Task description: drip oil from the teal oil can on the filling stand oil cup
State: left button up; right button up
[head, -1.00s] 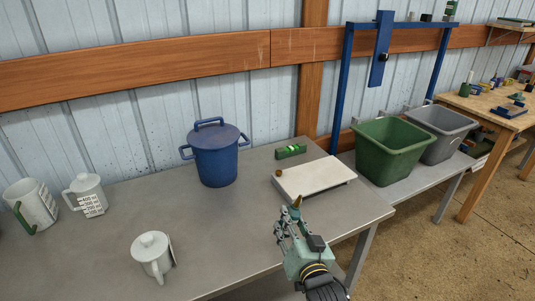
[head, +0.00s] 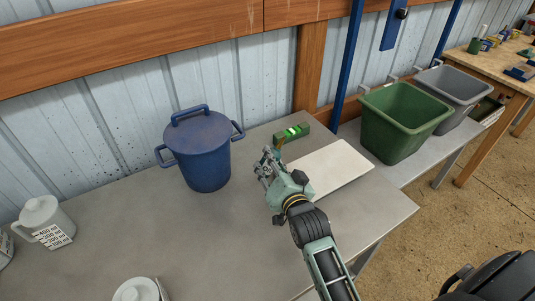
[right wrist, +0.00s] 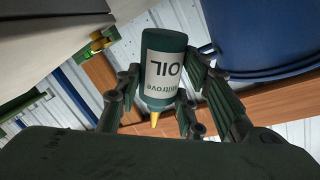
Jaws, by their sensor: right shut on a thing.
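My right gripper (head: 271,160) is shut on the teal oil can (right wrist: 165,72) above the table, by the left edge of a white slab-like stand (head: 335,166). In the right wrist view the can sits between the fingers, with its white OIL label upside down and yellow nozzle towards the picture's bottom. That view is turned over, with the wall at the bottom. In the head view the nozzle tip points up; most of the can is hidden by the gripper. My left gripper is out of view.
A blue lidded pot (head: 204,150) stands left of the gripper. Green (head: 404,122) and grey (head: 452,96) bins are right. The front middle of the table (head: 200,235) is clear.

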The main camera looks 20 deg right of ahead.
jog(key=shift+s, duration=0.15)
jog(key=shift+r+p, duration=0.15)
jog(key=shift+p, duration=0.25)
jog(key=m+p, duration=0.1)
jog(key=a+m+p, duration=0.1)
jog(key=p, duration=0.1)
jog(key=shift+r+y, duration=0.2)
jog(key=shift+y, duration=0.1)
jog(key=m+p, duration=0.1)
jog(key=p, duration=0.1)
jog(key=a+m+g+y+p, duration=0.1)
jog(key=m, duration=0.1)
jog(key=shift+s+a+p, duration=0.1)
jog(key=shift+a+p, duration=0.15)
jog(key=shift+p, duration=0.1)
jog(key=shift+a+f+m+y+p, duration=0.15)
jog(key=shift+m+y, duration=0.1)
jog(key=shift+m, duration=0.3)
jog(key=shift+d+f+m+y+p, duration=0.15)
jog(key=shift+m+y, duration=0.1)
jog(key=shift+m, duration=0.3)
jog(key=shift+a+f+m+y, duration=0.2)
jog(key=shift+m+y, duration=0.3)
jog(key=shift+m, duration=0.4)
